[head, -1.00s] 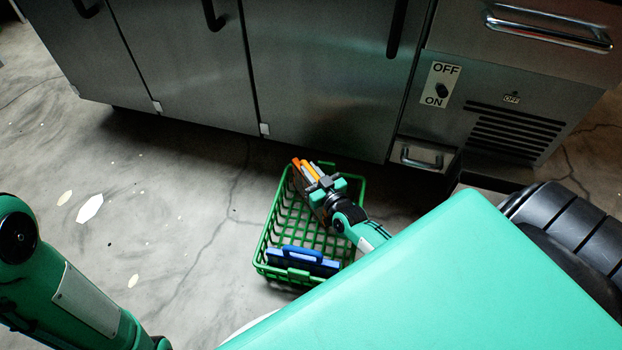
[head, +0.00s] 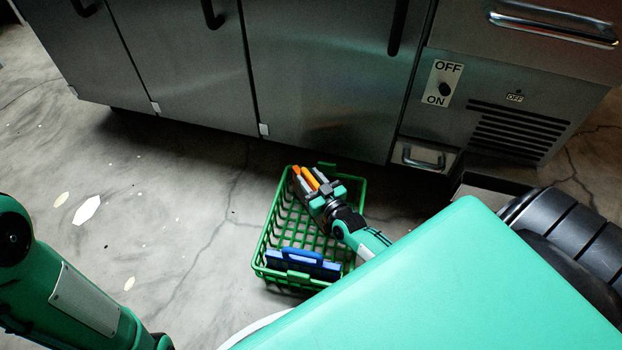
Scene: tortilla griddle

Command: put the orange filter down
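A blue filter (head: 303,264) with an arched handle lies at the near end of the basket. My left arm shows at the lower left, but its gripper is outside the picture.
The basket stands on the concrete floor (head: 190,225), a little in front of a steel cabinet (head: 320,80). A panel with an OFF/ON switch (head: 445,89) and a vent (head: 520,128) are at the right. The floor left of the basket is mostly clear, with pale flakes.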

